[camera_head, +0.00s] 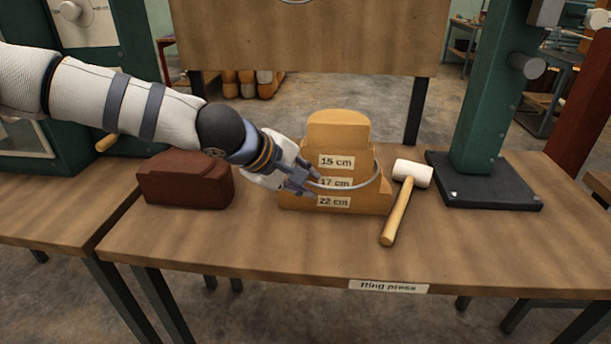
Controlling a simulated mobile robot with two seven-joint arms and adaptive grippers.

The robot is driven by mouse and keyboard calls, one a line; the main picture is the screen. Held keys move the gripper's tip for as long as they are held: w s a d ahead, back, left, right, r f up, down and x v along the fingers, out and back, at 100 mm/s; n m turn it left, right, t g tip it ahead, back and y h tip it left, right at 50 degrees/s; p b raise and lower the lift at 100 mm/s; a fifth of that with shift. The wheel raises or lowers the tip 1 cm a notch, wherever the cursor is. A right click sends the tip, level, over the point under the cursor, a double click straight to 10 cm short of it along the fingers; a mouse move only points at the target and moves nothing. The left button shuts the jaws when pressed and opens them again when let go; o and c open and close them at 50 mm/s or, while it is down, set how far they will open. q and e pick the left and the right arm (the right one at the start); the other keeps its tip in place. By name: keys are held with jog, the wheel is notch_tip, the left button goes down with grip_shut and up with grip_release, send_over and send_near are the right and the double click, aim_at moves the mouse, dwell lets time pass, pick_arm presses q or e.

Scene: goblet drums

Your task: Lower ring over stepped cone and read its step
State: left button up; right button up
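The stepped cone (338,131) is a tan wooden block with rising steps, upright on the table. Its labels read 15 cm at the top, 17 cm in the middle and 22 cm at the bottom. A thin grey metal ring (377,180) lies around it at the middle step, its front edge crossing the 17 cm label. The ring's far side is hidden behind the cone. My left gripper (313,183) is at the cone's left front, with its fingers closed on the ring's left edge. My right gripper is not in view.
A mallet (398,207) with a white head lies right of the cone. A dark red-brown block (187,180) sits at the left. A green press column on a black base (484,181) stands at the right. The table's front (270,245) is clear, with a "Ring press" label (388,286).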

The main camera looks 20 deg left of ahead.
pick_arm(q)
jog(key=shift+o, duration=0.2)
jog(key=o, duration=0.5)
